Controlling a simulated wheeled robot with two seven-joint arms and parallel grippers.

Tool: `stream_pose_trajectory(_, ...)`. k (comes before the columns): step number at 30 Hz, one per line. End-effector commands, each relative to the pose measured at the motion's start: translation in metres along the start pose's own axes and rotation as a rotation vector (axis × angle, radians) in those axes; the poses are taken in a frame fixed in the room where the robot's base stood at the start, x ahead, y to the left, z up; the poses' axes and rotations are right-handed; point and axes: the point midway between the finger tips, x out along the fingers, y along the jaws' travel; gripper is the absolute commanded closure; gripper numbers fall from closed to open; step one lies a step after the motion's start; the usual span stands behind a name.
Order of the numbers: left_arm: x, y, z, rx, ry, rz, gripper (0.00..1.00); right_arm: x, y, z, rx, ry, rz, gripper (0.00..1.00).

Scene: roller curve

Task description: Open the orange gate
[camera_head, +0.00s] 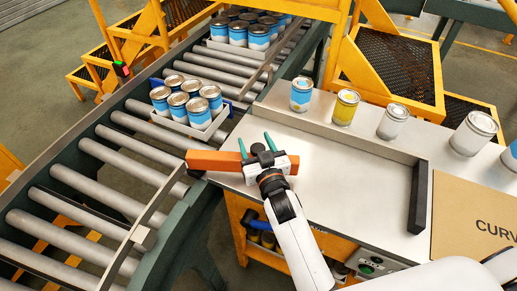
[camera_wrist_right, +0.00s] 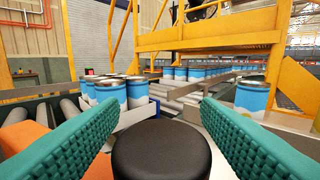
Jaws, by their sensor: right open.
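The orange gate (camera_head: 215,161) is a bar lying at the conveyor's inner edge, its left end near the side rail and its right part behind my gripper. It shows at the lower left of the right wrist view (camera_wrist_right: 28,145). My right gripper (camera_head: 254,139) is over the gate's right part, its two green fingers open and apart. In the right wrist view a round black knob (camera_wrist_right: 160,152) stands between the fingers (camera_wrist_right: 168,98), with gaps seen at their tips. Whether the fingers touch it I cannot tell. My left gripper is not in view.
A tray of blue-and-white cans (camera_head: 190,98) sits on the rollers (camera_head: 112,158), with another group of cans (camera_head: 240,33) further back. Several single cans (camera_head: 346,107) stand along the back of the white table. A black bar (camera_head: 418,198) and cardboard sheet (camera_head: 475,222) lie at right.

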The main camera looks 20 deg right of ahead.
Motion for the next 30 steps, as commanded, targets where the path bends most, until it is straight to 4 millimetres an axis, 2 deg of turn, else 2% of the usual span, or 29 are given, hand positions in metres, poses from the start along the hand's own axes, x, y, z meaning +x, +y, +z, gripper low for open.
stream_pose_trajectory(5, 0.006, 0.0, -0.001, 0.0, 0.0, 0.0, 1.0, -0.022, 0.0, -0.003, 0.0, 0.002, 0.0, 0.42)
stream_pose_trajectory(12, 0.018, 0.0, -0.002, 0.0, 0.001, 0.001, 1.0, -0.075, 0.0, -0.004, 0.002, 0.003, 0.0, 0.42)
stream_pose_trajectory(18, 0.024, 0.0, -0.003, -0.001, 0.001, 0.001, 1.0, -0.107, 0.001, -0.002, 0.002, 0.001, 0.001, 0.42)
stream_pose_trajectory(24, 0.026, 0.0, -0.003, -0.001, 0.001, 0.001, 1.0, -0.118, 0.001, 0.0, 0.001, -0.001, 0.001, 0.42)
stream_pose_trajectory(30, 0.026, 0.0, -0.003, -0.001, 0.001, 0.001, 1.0, -0.118, 0.001, 0.0, 0.0, -0.001, 0.001, 0.42)
